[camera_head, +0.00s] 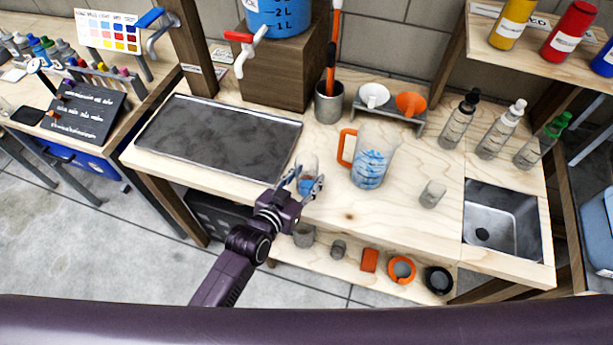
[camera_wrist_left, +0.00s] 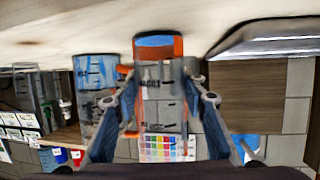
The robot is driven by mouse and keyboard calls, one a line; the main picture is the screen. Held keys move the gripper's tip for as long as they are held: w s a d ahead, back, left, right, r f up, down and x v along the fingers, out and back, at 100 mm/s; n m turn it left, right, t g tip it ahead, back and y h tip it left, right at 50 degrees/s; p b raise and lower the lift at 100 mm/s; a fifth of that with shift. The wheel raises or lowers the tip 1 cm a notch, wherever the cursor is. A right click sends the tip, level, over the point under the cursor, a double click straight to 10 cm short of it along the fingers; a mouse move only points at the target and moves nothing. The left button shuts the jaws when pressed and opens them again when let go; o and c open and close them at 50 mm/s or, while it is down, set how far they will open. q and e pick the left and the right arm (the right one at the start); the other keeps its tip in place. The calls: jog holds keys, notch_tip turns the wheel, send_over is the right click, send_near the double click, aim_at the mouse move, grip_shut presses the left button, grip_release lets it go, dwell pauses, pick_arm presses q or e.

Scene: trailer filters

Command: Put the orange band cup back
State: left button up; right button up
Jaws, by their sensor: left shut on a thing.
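My left gripper (camera_head: 303,184) is shut on a clear cup (camera_head: 308,174) with blue in its bottom, near the front edge of the wooden counter. In the left wrist view, which is upside down, the cup (camera_wrist_left: 158,88) stands between the two fingers (camera_wrist_left: 160,105), with orange around its blue end and dark markings on its wall. I cannot tell whether its base touches the counter. A clear pitcher (camera_head: 371,165) with blue contents and an orange handle stands to the right; it also shows in the left wrist view (camera_wrist_left: 92,100). My right gripper is not in view.
A dark tray (camera_head: 217,135) lies left on the counter (camera_head: 345,218). A small clear cup (camera_head: 432,193), bottles (camera_head: 458,120) and a sink (camera_head: 500,220) are to the right. The lower shelf holds a grey cup (camera_head: 303,235), an orange ring (camera_head: 401,269) and a black ring (camera_head: 439,280).

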pick_arm(q)
jog(key=o, duration=1.3)
jog(key=shift+o, duration=0.2)
jog(key=b+v, duration=0.1)
jog(key=v, duration=1.1)
